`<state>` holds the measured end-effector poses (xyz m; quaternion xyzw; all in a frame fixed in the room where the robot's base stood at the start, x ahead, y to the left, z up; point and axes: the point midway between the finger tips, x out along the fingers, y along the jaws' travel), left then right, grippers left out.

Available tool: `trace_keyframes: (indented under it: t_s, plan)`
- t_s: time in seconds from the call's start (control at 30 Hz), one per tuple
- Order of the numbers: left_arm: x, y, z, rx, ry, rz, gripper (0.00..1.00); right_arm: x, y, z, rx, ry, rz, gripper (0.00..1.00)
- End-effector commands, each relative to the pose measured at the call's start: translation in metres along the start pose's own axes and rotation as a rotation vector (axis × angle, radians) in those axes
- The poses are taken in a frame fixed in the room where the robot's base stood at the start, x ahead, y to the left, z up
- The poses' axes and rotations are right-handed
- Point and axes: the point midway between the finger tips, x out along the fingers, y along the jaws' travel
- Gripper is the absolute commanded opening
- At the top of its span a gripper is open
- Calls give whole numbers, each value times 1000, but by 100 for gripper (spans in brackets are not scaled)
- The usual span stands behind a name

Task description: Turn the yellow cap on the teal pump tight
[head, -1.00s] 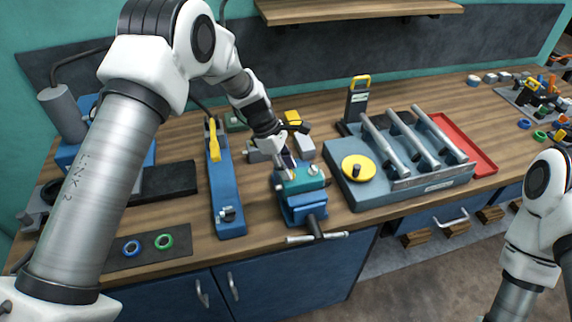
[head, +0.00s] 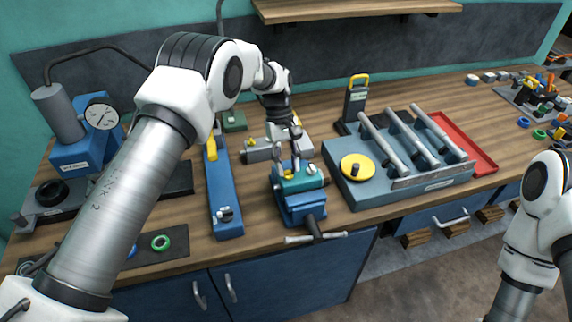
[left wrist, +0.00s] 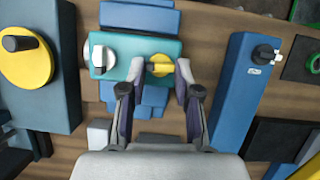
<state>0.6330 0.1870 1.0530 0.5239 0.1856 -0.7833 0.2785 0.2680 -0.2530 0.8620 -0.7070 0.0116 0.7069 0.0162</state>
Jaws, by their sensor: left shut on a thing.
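The teal pump (head: 305,181) is held in a blue vise (head: 303,206) at the front of the bench. In the left wrist view the yellow cap (left wrist: 160,66) sits on the right part of the pump (left wrist: 127,47), with a pale knob (left wrist: 102,58) to its left. My left gripper (left wrist: 160,72) has its two fingertips on either side of the cap and is shut on it. In the head view the left gripper (head: 288,160) points down onto the pump from behind, and its fingers largely hide the cap. My right gripper is outside both views.
A long blue tool (head: 223,195) lies left of the vise. A grey-blue fixture (head: 400,187) with a yellow disc (head: 357,167) and several metal bars stands to the right. The vise handle (head: 316,237) sticks out over the front edge. A gauge (head: 102,116) stands far left.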

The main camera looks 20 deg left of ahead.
Motion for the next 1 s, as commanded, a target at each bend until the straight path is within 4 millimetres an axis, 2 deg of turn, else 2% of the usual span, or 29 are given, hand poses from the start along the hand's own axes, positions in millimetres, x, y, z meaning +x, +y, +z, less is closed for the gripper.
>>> trace_keyframes:
  t_s: [0.03,0.4,1.0]
  plan:
    - [6,0,0,33,-6,-20,0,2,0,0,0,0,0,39]
    - [5,1,1,218,-8,-96,0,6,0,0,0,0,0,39]
    - [5,1,1,257,-8,-112,0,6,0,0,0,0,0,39]
